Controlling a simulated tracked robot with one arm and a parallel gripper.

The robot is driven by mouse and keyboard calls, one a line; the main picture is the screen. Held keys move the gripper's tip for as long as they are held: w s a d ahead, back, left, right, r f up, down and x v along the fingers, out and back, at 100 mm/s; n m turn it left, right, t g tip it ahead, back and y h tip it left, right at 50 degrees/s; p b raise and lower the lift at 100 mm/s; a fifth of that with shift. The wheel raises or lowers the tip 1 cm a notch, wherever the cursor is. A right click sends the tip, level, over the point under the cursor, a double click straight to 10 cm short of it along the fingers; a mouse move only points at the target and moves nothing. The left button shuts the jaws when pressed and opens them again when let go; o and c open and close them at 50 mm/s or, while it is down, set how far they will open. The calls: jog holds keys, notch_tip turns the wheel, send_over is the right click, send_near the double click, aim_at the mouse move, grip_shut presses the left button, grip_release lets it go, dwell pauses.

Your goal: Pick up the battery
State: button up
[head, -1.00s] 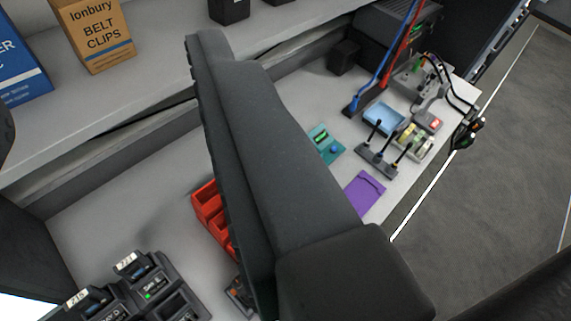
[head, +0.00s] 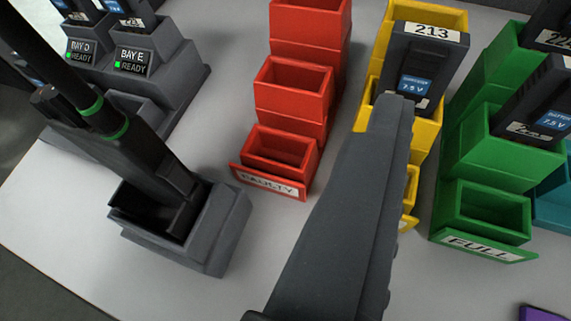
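A dark battery labelled 213 (head: 420,65) stands upright in a yellow bin (head: 425,135). Another dark battery with a blue 7.5 V label (head: 540,100) is in a green bin (head: 500,155) at the right, cut by the frame edge. More batteries (head: 130,15) sit in a charger at the upper left, whose bays D and E show READY with green lights. My gripper (head: 385,125) rises from the bottom middle, its tip in front of the yellow bins just below battery 213 in the picture. Only one side of it shows, so I cannot tell its opening.
Red bins (head: 290,90) marked FAULTY stand left of my gripper. A black radio (head: 110,120) with a green band is in a grey holder (head: 215,235) at the left. The green bins are marked FULL. White counter (head: 90,215) is clear in front.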

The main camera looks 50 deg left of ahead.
jog(key=s+f, duration=0.1)
jog(key=f, duration=0.1)
jog(key=b, duration=0.2)
send_near(417, 84)
jog(key=w, duration=0.3)
jog(key=shift+y, duration=0.3)
jog(key=w+a+f, duration=0.1)
jog(key=w, duration=0.1)
jog(key=w+a+f+b, duration=0.1)
jog(key=w+f, duration=0.1)
jog(key=shift+w+a, duration=0.1)
jog(key=c, duration=0.6)
